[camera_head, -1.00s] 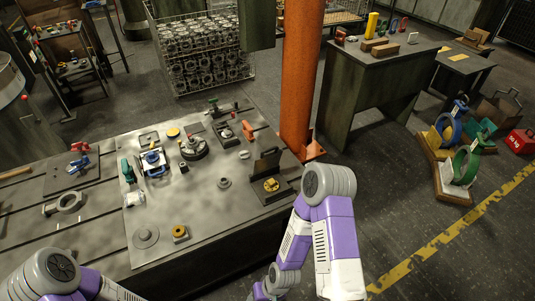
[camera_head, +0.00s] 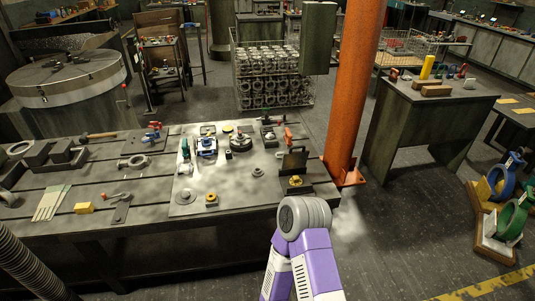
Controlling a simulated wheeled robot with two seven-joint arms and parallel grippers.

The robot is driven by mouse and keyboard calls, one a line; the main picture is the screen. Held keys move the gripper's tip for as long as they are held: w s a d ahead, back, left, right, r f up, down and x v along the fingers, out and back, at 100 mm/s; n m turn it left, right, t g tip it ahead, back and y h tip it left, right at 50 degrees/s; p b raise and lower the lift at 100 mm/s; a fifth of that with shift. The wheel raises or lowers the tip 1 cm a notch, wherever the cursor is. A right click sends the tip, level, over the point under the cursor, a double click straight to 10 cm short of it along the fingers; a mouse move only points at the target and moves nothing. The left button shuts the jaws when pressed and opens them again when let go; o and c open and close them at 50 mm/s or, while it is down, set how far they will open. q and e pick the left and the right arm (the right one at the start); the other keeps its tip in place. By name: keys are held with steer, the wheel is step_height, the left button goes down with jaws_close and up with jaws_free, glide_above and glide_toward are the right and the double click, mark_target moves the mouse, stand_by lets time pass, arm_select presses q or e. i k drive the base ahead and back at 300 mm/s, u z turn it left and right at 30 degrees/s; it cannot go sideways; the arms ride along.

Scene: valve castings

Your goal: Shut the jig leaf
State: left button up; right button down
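The jig (camera_head: 302,188) is a dark block at the right front corner of the steel workbench, with a round yellow part (camera_head: 295,181) on it. Its leaf, a dark plate (camera_head: 293,161), stands raised and roughly upright at the back of the block, so the jig is open. My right arm shows at the bottom centre, in front of the bench and below the jig, in purple and white. Its gripper is out of the picture. My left arm and gripper are not in view.
The bench (camera_head: 150,215) holds several clamps, castings and small fixtures left of the jig. An orange column (camera_head: 352,100) rises just beyond the bench's right end.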

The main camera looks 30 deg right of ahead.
mark_target(291, 159)
steer(key=z, duration=1.05)
steer(key=i, duration=0.8)
steer(key=u, duration=0.1)
